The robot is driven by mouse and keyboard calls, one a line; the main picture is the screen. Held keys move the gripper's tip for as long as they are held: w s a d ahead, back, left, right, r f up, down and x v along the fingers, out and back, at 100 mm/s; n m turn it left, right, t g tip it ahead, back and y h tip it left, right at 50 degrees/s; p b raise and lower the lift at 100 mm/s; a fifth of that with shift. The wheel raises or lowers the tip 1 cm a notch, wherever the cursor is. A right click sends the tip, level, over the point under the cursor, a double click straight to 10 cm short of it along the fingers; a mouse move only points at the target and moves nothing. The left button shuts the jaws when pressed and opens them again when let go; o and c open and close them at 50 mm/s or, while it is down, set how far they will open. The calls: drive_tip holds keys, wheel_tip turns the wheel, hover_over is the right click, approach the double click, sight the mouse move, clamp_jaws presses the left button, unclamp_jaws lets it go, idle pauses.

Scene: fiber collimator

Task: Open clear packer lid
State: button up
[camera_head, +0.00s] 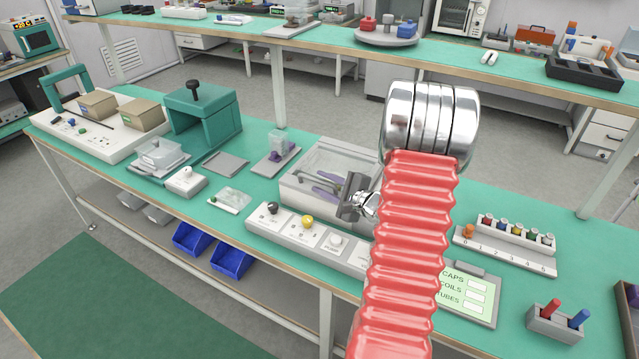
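A pale box with a clear, flat lid (345,155) stands on the green bench near the middle of the view, and I take it as the clear packer. The lid looks closed. A grey bar like a handle (318,183) runs along its front, and purple items show inside. My gripper (349,197) is at the box's front right, close to the right end of the bar. Whether it touches the bar or the lid, and whether its fingers are apart, I cannot tell. My red, ribbed arm hides the right side of the box.
A rack of small bottles (515,240) and a labelled board (468,292) are right of my arm.

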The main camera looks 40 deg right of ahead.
drive_tip(key=shift+w+f, duration=0.15)
drive_tip(key=shift+w, duration=0.55)
drive_tip(key=shift+c, duration=0.2)
clamp_jaws()
drive_tip(key=shift+a+f, duration=0.1)
drive_tip(key=shift+a, duration=0.3)
drive_tip(key=shift+d, duration=0.15)
